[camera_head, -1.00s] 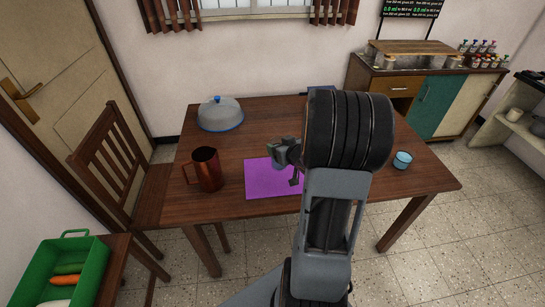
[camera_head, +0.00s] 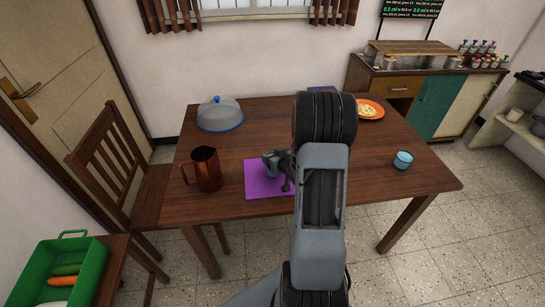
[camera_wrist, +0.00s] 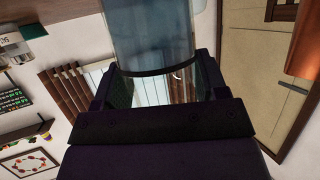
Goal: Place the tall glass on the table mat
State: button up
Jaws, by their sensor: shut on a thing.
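My gripper (camera_head: 277,163) is over the purple table mat (camera_head: 256,187), on the table's near middle. In the wrist view my gripper (camera_wrist: 155,78) is shut around a clear bluish glass (camera_wrist: 150,30), which stands between its two fingers. In the head view only a small bluish part of this tall glass (camera_head: 271,174) shows below the gripper. My gripper and arm hide the rest of it and the mat's right part. I cannot tell whether its base touches the mat.
A copper-red jug (camera_head: 207,169) stands left of the mat. A domed cover with a blue rim (camera_head: 220,115) is at the back left. A small blue cup (camera_head: 403,160) is at the right, and an orange plate with food (camera_head: 370,109) at the back right. The table's front left is clear.

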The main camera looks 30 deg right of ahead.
dwell(0.3)
jog(key=shift+f, duration=0.2)
jog(key=o, duration=1.5)
